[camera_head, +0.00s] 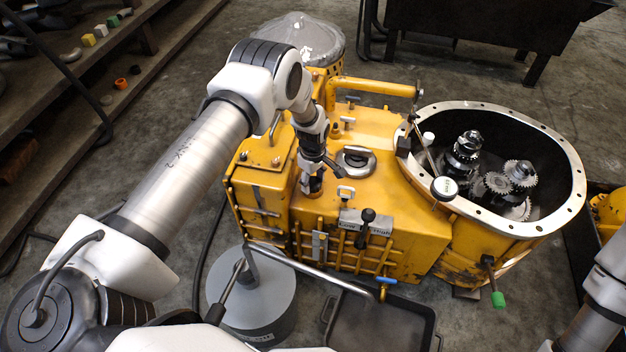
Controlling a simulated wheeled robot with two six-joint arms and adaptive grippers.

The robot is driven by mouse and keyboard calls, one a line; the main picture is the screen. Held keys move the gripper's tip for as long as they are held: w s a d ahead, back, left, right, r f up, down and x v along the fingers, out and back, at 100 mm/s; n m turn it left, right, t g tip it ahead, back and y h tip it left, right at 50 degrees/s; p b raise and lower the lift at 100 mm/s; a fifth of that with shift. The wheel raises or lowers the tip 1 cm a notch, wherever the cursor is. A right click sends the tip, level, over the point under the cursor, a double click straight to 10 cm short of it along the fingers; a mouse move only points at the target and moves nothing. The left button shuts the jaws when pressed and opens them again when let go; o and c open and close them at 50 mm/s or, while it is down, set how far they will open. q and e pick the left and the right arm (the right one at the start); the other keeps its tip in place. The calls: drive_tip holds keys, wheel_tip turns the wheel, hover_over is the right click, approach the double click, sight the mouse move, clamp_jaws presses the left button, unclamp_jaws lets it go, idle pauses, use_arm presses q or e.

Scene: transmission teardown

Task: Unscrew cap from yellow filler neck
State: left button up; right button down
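The yellow transmission housing (395,200) stands on the floor in the middle. My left arm reaches over it from the left, with my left gripper (314,180) pointing down at its top, left of the metal hatch. The gripper's tips are at a small dark, round fitting there. This fitting may be the filler neck or its cap, but the gripper covers most of it. I cannot tell whether the fingers are closed on it. My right arm shows only at the lower right edge, and its gripper is out of view.
A metal hatch with a handle (356,160), a black-knobbed lever (367,222) and a yellow pipe (378,88) rise nearby. Open gears (498,183) lie in the round opening at right. A grey round container (255,308) and dark tray (385,330) stand in front.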

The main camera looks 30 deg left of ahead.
use_arm(q)
drive_tip(key=c, duration=0.4)
clamp_jaws()
drive_tip(key=n+p, duration=0.1)
drive_tip(key=n, duration=0.2)
drive_tip(key=shift+r+n, duration=0.1)
drive_tip(key=shift+n, duration=1.1)
drive_tip(key=shift+n+p, duration=0.3)
drive_tip(key=shift+n, duration=0.7)
drive_tip(key=n, duration=0.3)
